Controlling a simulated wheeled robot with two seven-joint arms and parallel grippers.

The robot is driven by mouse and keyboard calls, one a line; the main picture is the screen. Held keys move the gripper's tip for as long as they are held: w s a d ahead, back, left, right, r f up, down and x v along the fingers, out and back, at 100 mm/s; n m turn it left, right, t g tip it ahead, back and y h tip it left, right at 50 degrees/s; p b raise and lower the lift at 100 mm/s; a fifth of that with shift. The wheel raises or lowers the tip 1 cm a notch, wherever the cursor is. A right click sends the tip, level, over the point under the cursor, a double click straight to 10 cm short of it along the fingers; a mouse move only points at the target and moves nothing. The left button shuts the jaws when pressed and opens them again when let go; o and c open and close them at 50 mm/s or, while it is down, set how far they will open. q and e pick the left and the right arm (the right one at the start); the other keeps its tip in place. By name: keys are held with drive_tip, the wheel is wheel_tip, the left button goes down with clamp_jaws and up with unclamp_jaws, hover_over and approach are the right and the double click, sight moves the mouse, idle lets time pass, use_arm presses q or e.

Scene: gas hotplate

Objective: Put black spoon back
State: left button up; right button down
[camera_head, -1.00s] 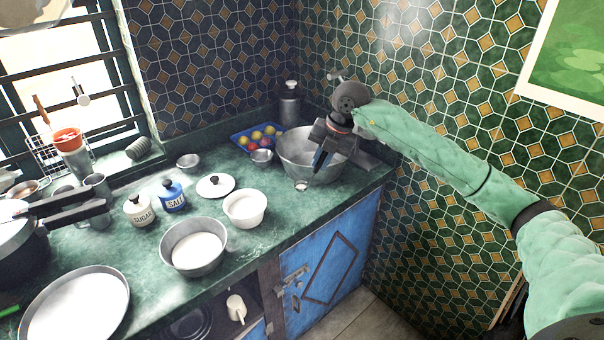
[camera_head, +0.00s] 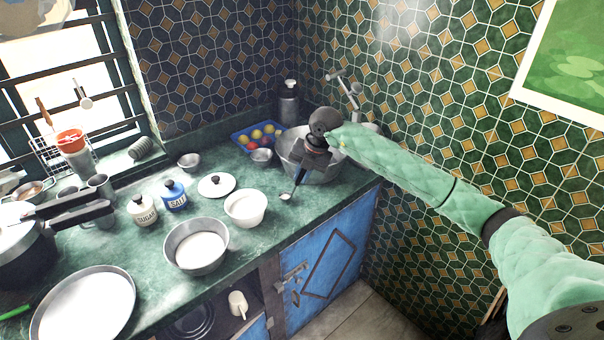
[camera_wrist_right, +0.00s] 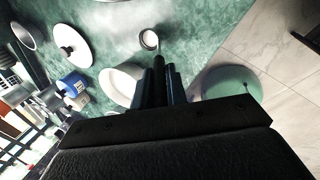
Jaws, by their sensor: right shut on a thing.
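The black spoon shows as a dark handle with a small pale bowl (camera_head: 285,196). My right gripper (camera_head: 299,178) is shut on its handle, and the spoon slants down to the left above the green counter. The right wrist view also shows the spoon's bowl (camera_wrist_right: 149,39) sticking out past the fingers of my right gripper (camera_wrist_right: 162,75). The held part of the handle is hidden between the fingers. My left gripper is not in view.
A large metal bowl (camera_head: 324,177) stands behind my right gripper. A white bowl (camera_head: 245,208), a metal bowl (camera_head: 196,246), a lid (camera_head: 216,186), a salt jar (camera_head: 174,194) and a sugar jar (camera_head: 141,209) stand to the left. The counter's front edge lies close to the gripper.

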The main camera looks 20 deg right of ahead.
drive_tip(key=shift+f, duration=0.35)
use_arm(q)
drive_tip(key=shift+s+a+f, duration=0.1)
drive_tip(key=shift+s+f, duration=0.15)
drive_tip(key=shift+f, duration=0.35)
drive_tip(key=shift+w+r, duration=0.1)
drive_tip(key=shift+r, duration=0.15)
use_arm(e)
drive_tip(key=shift+f, duration=0.1)
drive_tip(key=c, duration=1.4)
unclamp_jaws()
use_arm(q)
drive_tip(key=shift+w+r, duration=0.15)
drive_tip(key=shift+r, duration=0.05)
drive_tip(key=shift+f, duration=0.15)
use_arm(e)
drive_tip(key=shift+r, duration=0.2)
drive_tip(key=shift+d+r, duration=0.15)
drive_tip(key=shift+r, duration=0.05)
use_arm(q)
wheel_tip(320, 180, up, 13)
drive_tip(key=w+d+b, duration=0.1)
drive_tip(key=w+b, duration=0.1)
drive_tip(key=b, duration=0.1)
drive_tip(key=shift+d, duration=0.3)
use_arm(e)
drive_tip(key=v, duration=1.1)
drive_tip(key=shift+s+r, duration=0.15)
drive_tip(key=shift+r, duration=0.05)
